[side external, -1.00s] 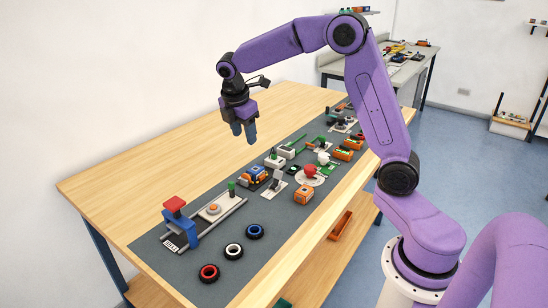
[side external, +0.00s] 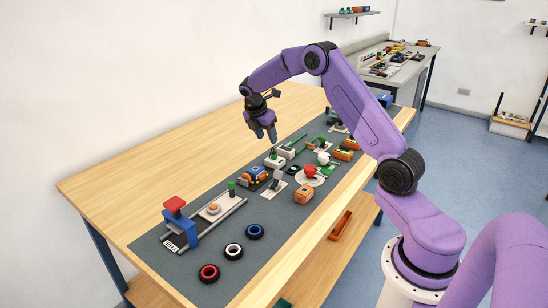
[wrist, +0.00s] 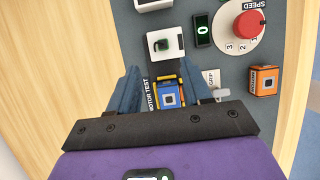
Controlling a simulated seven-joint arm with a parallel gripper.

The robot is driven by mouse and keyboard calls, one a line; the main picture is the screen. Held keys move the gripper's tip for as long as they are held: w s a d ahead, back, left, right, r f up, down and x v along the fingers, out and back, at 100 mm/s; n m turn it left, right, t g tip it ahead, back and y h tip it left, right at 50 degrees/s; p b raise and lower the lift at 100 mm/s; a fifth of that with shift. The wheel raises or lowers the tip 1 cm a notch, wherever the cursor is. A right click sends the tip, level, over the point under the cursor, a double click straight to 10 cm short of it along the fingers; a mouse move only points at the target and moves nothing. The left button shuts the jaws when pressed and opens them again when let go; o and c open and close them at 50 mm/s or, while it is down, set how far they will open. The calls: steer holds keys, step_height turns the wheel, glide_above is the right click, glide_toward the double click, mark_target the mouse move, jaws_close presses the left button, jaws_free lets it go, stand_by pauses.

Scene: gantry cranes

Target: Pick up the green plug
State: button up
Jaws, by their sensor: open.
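A blue and orange motor box (wrist: 169,93) shows between the fingers, below them. A red speed knob (wrist: 249,25), a display (wrist: 203,30) and an orange box (wrist: 263,80) are to the right. Rings (side external: 233,251) lie near the mat's front end. Bare wood lies left of the mat (side external: 205,274).

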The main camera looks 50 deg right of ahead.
mark_target(273, 152)
steer(key=x, duration=0.3)
steer(key=shift+f, duration=0.3)
steer(key=shift+s+x, duration=0.15)
steer(key=shift+x, duration=1.15)
steer(key=shift+s+x, duration=0.1)
steer(key=shift+x, duration=1.2)
jaws_close()
